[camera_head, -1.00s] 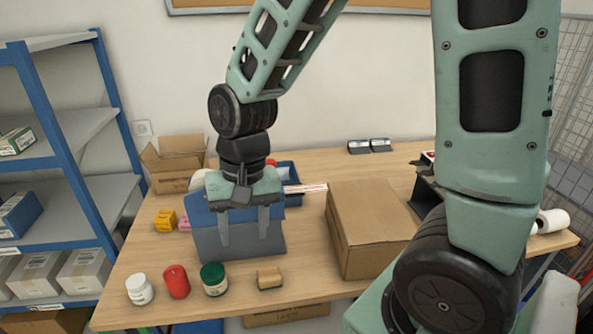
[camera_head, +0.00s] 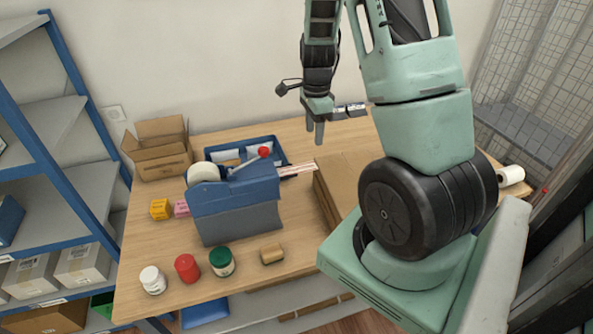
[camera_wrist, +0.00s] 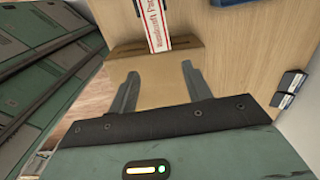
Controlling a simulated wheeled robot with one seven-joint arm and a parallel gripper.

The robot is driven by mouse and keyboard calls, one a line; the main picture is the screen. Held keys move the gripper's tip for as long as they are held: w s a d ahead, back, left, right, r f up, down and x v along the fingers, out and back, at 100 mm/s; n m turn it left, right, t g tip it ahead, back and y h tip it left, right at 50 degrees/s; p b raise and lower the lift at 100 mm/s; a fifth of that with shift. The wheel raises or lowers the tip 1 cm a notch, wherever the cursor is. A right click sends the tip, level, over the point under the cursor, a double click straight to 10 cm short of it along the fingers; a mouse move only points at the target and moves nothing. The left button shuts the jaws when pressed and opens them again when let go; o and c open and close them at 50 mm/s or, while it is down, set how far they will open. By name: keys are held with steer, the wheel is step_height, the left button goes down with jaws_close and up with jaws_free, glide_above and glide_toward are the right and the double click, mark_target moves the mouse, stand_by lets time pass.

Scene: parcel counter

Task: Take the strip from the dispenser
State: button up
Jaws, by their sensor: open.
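The blue tape dispenser (camera_head: 235,205) stands on the table in the head view, with a white roll at its left and a red-knobbed lever on top. The white strip with red print (camera_head: 298,170) sticks out of its right side, towards the cardboard box. The strip also shows at the top of the wrist view (camera_wrist: 157,28), beyond the fingertips. My gripper (camera_head: 315,134) is open and empty, above and behind the strip's free end in the head view. Its two fingers (camera_wrist: 160,74) are spread in the wrist view, with the box behind them. The strip lies apart from the fingers.
The closed cardboard box (camera_head: 340,178) stands right of the dispenser, partly hidden by my arm. A blue tray (camera_head: 285,150) lies behind the dispenser. An open carton (camera_head: 160,160) stands at the back left. Jars (camera_head: 220,262) and a small tan block (camera_head: 272,254) line the front.

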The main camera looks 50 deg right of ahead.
mark_target(312, 165)
step_height(312, 165, down, 11)
steer(key=b, duration=0.8)
steer(key=shift+r, duration=0.2)
steer(key=c, duration=0.5)
